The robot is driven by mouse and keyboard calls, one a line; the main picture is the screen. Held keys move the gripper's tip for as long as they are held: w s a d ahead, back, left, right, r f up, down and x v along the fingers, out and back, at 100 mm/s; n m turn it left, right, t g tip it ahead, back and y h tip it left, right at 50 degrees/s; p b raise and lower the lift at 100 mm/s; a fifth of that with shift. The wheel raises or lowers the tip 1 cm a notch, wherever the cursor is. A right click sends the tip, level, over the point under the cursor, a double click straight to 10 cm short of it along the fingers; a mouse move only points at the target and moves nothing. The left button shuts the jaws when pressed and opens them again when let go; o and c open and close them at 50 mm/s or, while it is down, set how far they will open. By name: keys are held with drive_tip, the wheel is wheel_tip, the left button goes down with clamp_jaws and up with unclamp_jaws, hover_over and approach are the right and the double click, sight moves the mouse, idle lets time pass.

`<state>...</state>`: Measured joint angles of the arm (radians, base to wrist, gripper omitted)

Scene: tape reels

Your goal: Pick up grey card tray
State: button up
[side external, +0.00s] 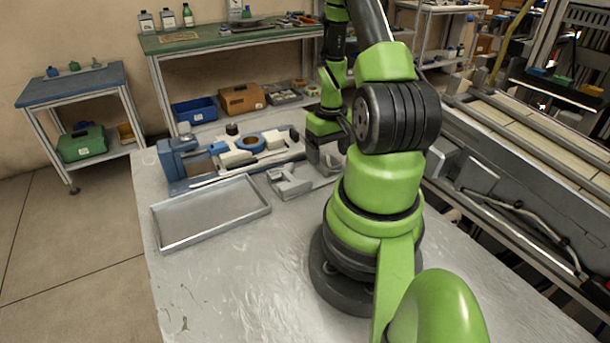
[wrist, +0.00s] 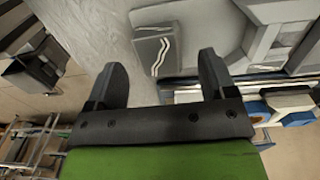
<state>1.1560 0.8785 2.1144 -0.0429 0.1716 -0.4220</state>
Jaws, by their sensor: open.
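My gripper (wrist: 162,66) is open in the wrist view, its two dark fingers apart with nothing held between them. A small grey block-like piece (wrist: 152,50) with wavy white lines lies just beyond the fingertips, apart from them as far as I can tell. In the side view my gripper (side external: 342,138) is partly hidden by my arm, low at the back of the table. A small grey piece (side external: 325,161) shows below it, partly hidden. I cannot tell for certain which grey piece is the card tray.
A large shallow metal tray (side external: 163,236) lies on the left of the worktable (side external: 240,285). A grey slotted holder (side external: 288,183) stands beside it. A blue and white fixture with a blue ring (side external: 250,142) sits behind. The table front is clear.

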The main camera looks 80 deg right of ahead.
drive_tip(key=shift+f, duration=1.4)
drive_tip(key=c, duration=1.1)
